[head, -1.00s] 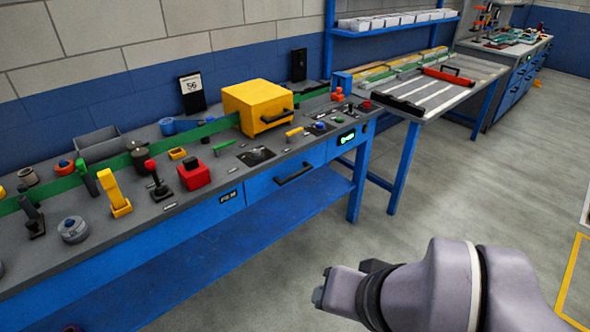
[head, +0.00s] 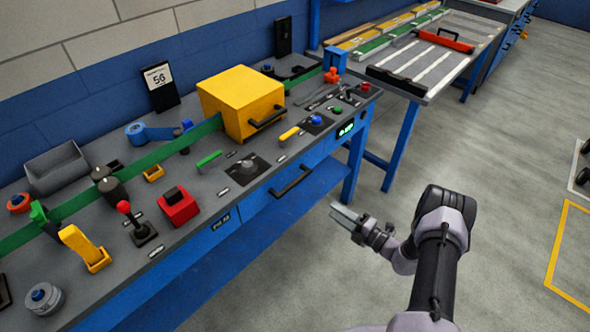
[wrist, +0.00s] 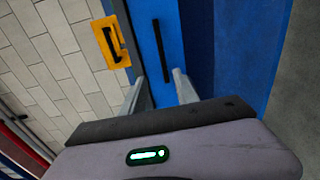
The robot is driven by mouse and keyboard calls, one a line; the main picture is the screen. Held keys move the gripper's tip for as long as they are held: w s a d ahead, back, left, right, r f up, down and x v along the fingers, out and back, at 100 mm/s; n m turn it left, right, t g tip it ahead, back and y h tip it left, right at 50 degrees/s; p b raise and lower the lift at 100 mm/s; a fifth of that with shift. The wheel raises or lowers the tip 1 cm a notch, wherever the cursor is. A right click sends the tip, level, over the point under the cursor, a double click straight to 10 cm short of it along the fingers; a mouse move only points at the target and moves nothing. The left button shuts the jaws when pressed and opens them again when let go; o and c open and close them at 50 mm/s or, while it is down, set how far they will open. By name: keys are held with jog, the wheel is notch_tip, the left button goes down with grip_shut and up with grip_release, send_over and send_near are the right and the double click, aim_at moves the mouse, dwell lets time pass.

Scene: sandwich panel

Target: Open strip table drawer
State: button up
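A blue drawer front (head: 262,204) with a long black bar handle (head: 292,181) is in the near side of the grey-topped workbench (head: 165,205). It sits flush and looks shut. In the wrist view the black handle (wrist: 161,50) stands upright on the blue front, ahead of and between my fingers. My gripper (head: 343,214) is to the right of the drawer in the head view, over the floor side and apart from the handle. In the wrist view my gripper (wrist: 160,90) has its two fingers spread, with nothing between them.
A yellow box (head: 240,100) with a black handle, a green strip (head: 210,125), a red-knobbed joystick (head: 138,228) and a red block (head: 176,207) stand on the bench. A second table (head: 440,62) with light strips and a red tool is behind.

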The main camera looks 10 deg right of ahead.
aim_at(296, 184)
jog(key=b+x, duration=0.1)
jog(key=x, duration=0.4)
jog(key=b+x, duration=0.2)
jog(key=x, duration=0.4)
jog(key=b+x, duration=0.2)
jog(key=x, duration=0.4)
jog(key=shift+f, duration=0.3)
grip_shut()
dwell(0.4)
